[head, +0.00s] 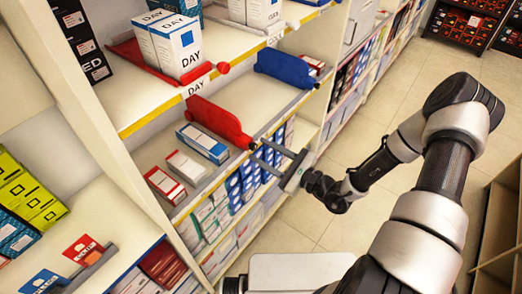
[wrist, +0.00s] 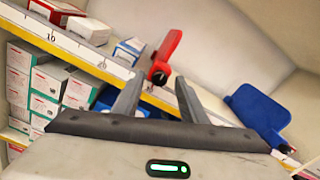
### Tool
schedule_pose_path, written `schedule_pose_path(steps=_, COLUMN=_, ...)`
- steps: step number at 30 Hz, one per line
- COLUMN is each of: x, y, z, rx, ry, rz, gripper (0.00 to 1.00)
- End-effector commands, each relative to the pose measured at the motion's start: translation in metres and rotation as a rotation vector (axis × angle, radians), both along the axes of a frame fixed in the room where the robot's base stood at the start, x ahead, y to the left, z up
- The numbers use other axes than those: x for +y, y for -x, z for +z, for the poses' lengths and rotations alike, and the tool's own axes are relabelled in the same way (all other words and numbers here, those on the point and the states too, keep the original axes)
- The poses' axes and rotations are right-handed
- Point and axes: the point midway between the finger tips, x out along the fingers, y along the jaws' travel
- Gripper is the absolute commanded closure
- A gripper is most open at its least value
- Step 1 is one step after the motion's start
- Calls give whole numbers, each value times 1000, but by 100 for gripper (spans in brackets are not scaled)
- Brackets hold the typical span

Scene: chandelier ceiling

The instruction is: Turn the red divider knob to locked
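The red divider (head: 214,121) stands on the middle shelf, with its small dark and red knob (head: 249,143) at the shelf's front edge. In the wrist view the red divider (wrist: 168,46) rises above the shelf edge, and its knob (wrist: 159,75) shows between my fingertips. My gripper (head: 258,149) is open, its two fingers pointing at the knob from the aisle side. In the wrist view my gripper (wrist: 161,77) has a clear gap between its fingers, one on each side of the knob. I cannot tell whether either finger touches it.
Another red divider (head: 150,64) with a red knob (head: 223,67) is on the shelf above. A blue divider (head: 286,69) lies to the right; a blue one also shows in the wrist view (wrist: 257,108). Boxes (head: 203,143) stand left of the knob. The aisle floor (head: 400,85) is clear.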

Motion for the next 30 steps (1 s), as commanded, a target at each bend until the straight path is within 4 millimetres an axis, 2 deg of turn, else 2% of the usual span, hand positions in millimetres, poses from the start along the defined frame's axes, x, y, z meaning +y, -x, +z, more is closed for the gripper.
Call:
schedule_pose_path(steps=4, x=8, y=-6, z=0, rx=0, ry=0, rz=1, gripper=61)
schedule_pose_path(steps=13, x=10, y=-7, z=0, rx=1, ry=0, rz=0, gripper=61)
schedule_pose_path(steps=20, x=9, y=-7, z=0, rx=1, ry=-1, rz=0, gripper=100)
schedule_pose_path(steps=30, x=9, y=-7, z=1, rx=35, ry=-26, rz=0, gripper=100)
